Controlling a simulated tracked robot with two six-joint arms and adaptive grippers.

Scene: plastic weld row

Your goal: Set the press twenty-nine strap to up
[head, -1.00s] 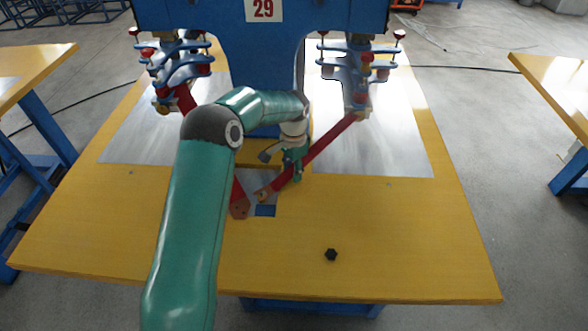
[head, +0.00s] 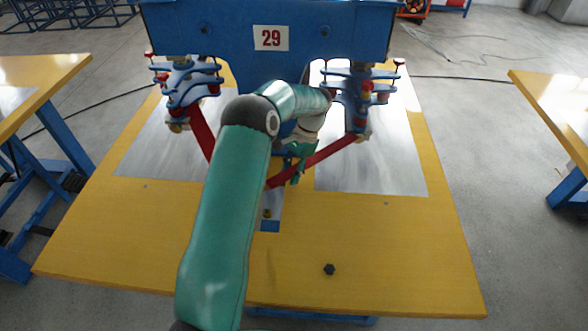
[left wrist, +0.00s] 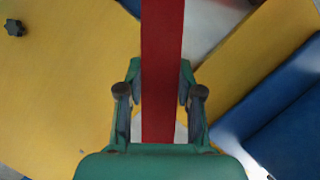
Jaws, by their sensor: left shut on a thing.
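The press (head: 230,28) with the number 29 plate (head: 271,38) stands over the yellow table. A red strap (head: 325,153) slopes down and left from its right-hand cluster, with its lower end raised off the table. It also shows in the left wrist view (left wrist: 163,45), running between the fingers. A second red bar (head: 201,135) slopes from the left-hand cluster, and my arm hides its lower part. My left gripper (head: 297,170) is shut on the right-hand strap; its fingers also show in the left wrist view (left wrist: 160,80). My right gripper is not in view.
The yellow table (head: 395,250) bears grey metal plates (head: 370,178) and a small blue patch (head: 270,226) with a brass knob beside it. A black star knob (head: 329,269) lies near the front. Other yellow tables stand left and right. The table's front right is clear.

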